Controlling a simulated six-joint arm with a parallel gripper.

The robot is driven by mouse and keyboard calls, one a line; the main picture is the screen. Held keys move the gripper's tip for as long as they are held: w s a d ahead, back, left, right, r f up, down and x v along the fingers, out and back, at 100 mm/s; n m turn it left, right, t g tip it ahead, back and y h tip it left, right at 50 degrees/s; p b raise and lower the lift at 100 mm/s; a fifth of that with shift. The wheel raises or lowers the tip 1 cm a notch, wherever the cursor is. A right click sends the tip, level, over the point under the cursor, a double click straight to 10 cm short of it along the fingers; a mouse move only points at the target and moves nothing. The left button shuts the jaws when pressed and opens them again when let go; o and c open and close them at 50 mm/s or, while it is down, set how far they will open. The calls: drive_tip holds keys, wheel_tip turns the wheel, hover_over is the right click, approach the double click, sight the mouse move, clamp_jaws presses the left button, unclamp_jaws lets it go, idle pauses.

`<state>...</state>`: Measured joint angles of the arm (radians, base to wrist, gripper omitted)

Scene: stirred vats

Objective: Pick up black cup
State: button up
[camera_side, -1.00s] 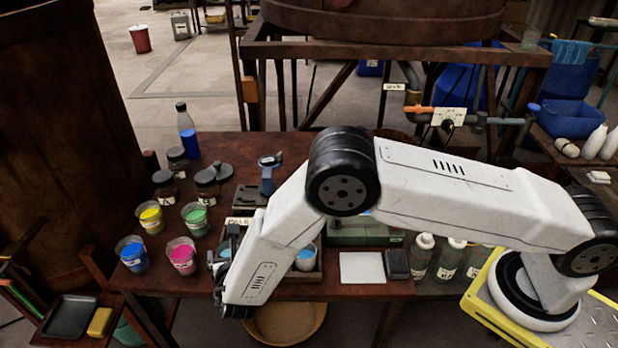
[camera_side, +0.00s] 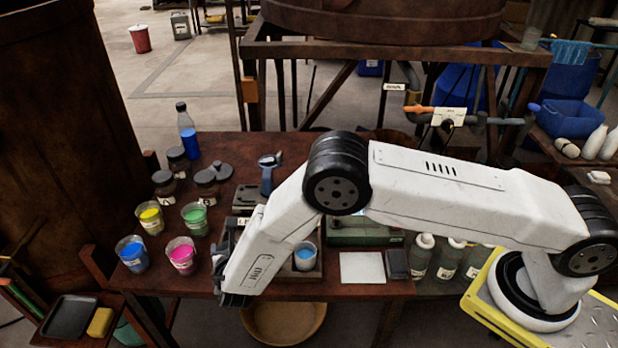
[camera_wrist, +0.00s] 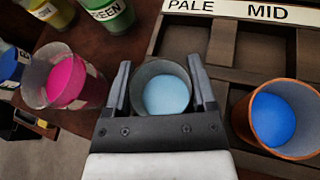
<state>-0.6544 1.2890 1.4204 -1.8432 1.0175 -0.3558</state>
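A dark grey cup (camera_wrist: 137,84) with pale blue liquid in it stands upright between my gripper's two fingers in the wrist view. My gripper (camera_wrist: 160,75) has one finger on each side of the cup, very close to its wall. I cannot tell whether the fingers press on it or whether it rests on the table. In the side view my gripper (camera_side: 222,252) is low at the left of the tray, and my arm hides the dark cup there.
A compartment tray (camera_wrist: 205,45) labelled PALE and MID lies right of my gripper, holding an orange-brown cup (camera_wrist: 240,118) of blue. Clear cups of pink (camera_wrist: 68,80), green (camera_wrist: 110,12), yellow (camera_wrist: 52,10) and blue (camera_wrist: 10,66) stand left. The table's front edge is near.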

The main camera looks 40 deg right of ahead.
drive_tip(key=c, duration=0.5)
drive_tip(key=shift+r, duration=0.15)
drive_tip(key=shift+r, duration=0.75)
drive_tip(key=s+d+r, duration=0.2)
drive_tip(key=s+r, duration=0.3)
drive_tip(key=s, duration=0.1)
drive_tip(key=s+d+r, duration=0.2)
drive_tip(key=s+r, duration=0.4)
drive_tip(key=s, duration=0.1)
drive_tip(key=shift+d+r, duration=0.15)
drive_tip(key=shift+d, duration=0.15)
drive_tip(key=shift+s, duration=0.1)
